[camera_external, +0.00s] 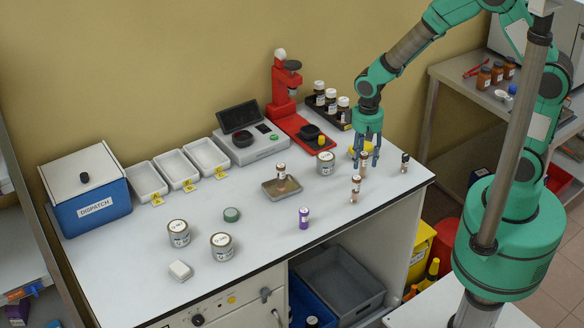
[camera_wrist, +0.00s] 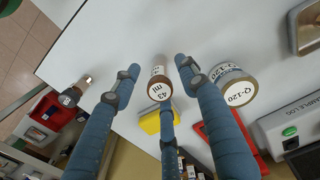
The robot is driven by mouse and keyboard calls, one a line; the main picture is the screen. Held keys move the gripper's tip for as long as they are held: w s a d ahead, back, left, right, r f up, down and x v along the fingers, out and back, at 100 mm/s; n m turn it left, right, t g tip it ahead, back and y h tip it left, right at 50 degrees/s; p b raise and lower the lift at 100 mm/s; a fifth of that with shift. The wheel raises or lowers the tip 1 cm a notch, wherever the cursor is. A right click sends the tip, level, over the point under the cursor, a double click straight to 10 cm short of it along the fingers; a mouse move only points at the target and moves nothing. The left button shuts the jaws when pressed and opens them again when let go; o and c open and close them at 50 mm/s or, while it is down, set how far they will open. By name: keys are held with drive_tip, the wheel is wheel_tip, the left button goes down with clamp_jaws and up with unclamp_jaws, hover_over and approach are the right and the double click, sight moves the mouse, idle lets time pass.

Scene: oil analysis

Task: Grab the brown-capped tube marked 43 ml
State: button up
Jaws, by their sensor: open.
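The brown-capped tube (camera_wrist: 158,88) stands upright on the bench in the wrist view, its cap label reading what looks like 43 ml. In the external view a tube (camera_external: 364,160) stands under my gripper and is partly hidden by its fingers. My gripper (camera_external: 368,158) is open and points down. In the wrist view two fingers of my gripper (camera_wrist: 157,72) lie left and right of the tube, with gaps on both sides. The third finger lies below the cap in the picture. Another tube (camera_external: 355,188) stands nearer the camera, its marking too small to read.
A Q-120 can (camera_wrist: 233,86) stands right of the tube in the wrist view. A dark-capped tube (camera_external: 405,162) stands to the right. A yellow object (camera_external: 356,149) lies behind the fingers. The bench edge (camera_external: 400,199) is toward the front; the front right surface is mostly clear.

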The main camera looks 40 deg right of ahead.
sight(363, 170)
drive_tip(key=shift+f, duration=0.2)
drive_tip(key=shift+f+b, duration=0.75)
drive_tip(key=shift+f, duration=1.75)
clamp_jaws()
